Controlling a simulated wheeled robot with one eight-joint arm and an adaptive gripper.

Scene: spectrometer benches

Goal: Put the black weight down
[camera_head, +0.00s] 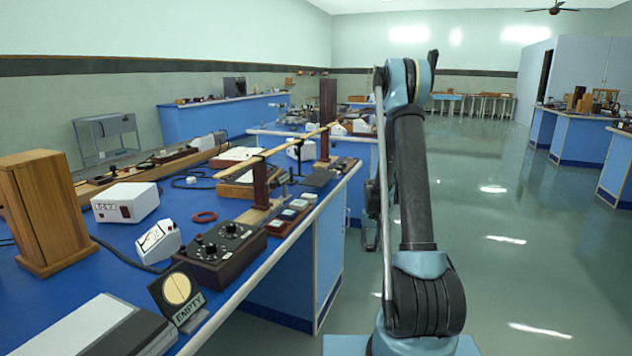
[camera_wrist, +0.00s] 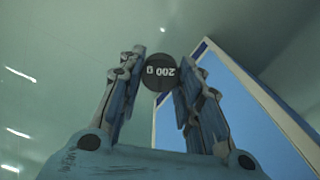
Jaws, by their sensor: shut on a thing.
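The black weight (camera_wrist: 160,74) is a dark round piece marked "200 g". In the wrist view it sits between the fingertips of my gripper (camera_wrist: 158,84), which is shut on it. The green floor shows behind the weight, and the side of a blue bench (camera_wrist: 215,105) is close to its right. In the head view my arm rises at the middle right, beside the bench's front edge. My gripper and the weight are not clearly visible there, as the arm's links hide that area.
The blue bench top (camera_head: 125,235) is crowded: a black dial box (camera_head: 220,252), an "EMPTY" sign (camera_head: 178,298), a white meter (camera_head: 158,242), a white box (camera_head: 125,202), a wooden cabinet (camera_head: 45,210) and a notebook (camera_head: 90,330). Small bare patches lie between them. The floor (camera_head: 540,240) on the right is clear.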

